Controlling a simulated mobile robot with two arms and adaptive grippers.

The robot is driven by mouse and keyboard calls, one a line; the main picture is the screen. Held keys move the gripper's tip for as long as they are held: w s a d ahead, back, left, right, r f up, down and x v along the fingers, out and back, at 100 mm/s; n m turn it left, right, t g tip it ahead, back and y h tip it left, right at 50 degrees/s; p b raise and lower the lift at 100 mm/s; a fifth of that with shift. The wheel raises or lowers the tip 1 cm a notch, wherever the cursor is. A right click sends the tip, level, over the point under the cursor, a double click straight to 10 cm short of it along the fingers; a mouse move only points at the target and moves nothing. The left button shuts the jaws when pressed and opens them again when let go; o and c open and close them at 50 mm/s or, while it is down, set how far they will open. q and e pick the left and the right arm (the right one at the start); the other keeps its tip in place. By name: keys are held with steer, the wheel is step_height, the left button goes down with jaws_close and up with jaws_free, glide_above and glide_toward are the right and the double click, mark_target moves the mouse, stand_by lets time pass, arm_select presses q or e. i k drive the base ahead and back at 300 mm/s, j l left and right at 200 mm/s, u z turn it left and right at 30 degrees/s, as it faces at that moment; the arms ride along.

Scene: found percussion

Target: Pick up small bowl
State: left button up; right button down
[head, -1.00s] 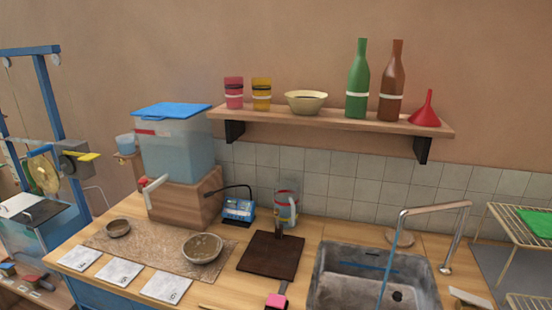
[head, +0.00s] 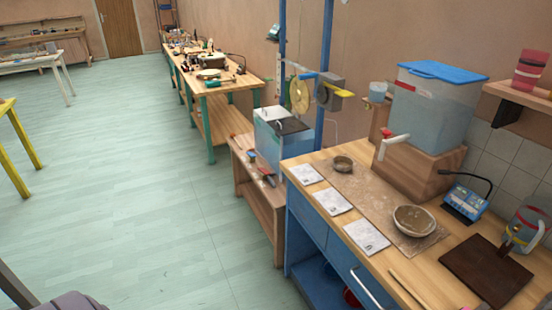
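A small brown bowl (head: 343,164) sits on the far end of a speckled brown mat (head: 376,190) on the wooden counter. A larger bowl (head: 414,221) with a pale rim sits on the same mat, nearer to me. Both bowls stand upright, apart from each other. Neither of my grippers shows in the head view, so I cannot see whether they are open or shut.
White cards (head: 332,201) lie along the counter's front edge. A blue-lidded water tank (head: 432,110) stands on a wooden block (head: 418,170) behind the mat. A dark board (head: 486,270) lies at right. Open green floor (head: 150,180) stretches left of the counter.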

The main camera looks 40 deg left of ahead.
mark_target(340, 163)
steer(key=u, duration=0.65)
steer(key=z, duration=0.45)
steer(key=i+j+z, duration=0.15)
steer(key=j+z, duration=0.15)
steer(key=i+j+z, duration=0.1)
steer(key=j+z, duration=0.2)
steer(key=j, duration=0.15)
steer(key=j+z, duration=0.25)
steer(key=j, duration=0.15)
steer(key=i, duration=0.05)
